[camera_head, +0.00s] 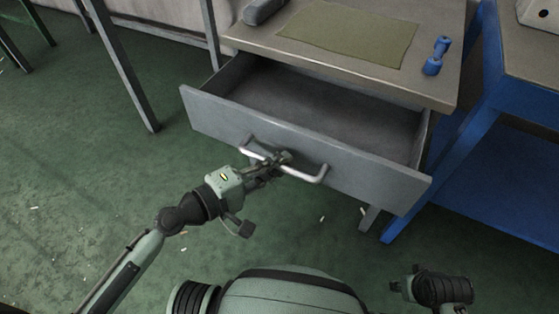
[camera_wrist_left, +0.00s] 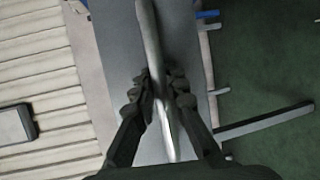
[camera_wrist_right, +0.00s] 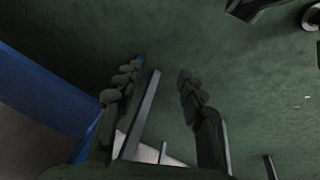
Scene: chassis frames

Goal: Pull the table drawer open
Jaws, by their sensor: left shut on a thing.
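The grey table drawer (camera_head: 300,150) is pulled well out from under the tabletop (camera_head: 340,55), and its inside looks empty. A pale metal bar handle (camera_head: 305,176) runs across the drawer front. My left gripper (camera_head: 280,158) is shut on the handle near its middle. In the left wrist view the handle (camera_wrist_left: 152,45) passes between the fingers of the left gripper (camera_wrist_left: 160,82). My right gripper (camera_wrist_right: 158,78) is open and empty, with its fingers apart over the green floor; in the head view its arm is low at the right.
A green mat (camera_head: 350,35), a blue dumbbell-shaped object (camera_head: 437,56) and a dark grey object (camera_head: 264,11) lie on the tabletop. A blue-framed bench (camera_head: 480,130) stands close on the right. Thin metal legs (camera_head: 125,65) stand at the left. The green floor in front is mostly clear.

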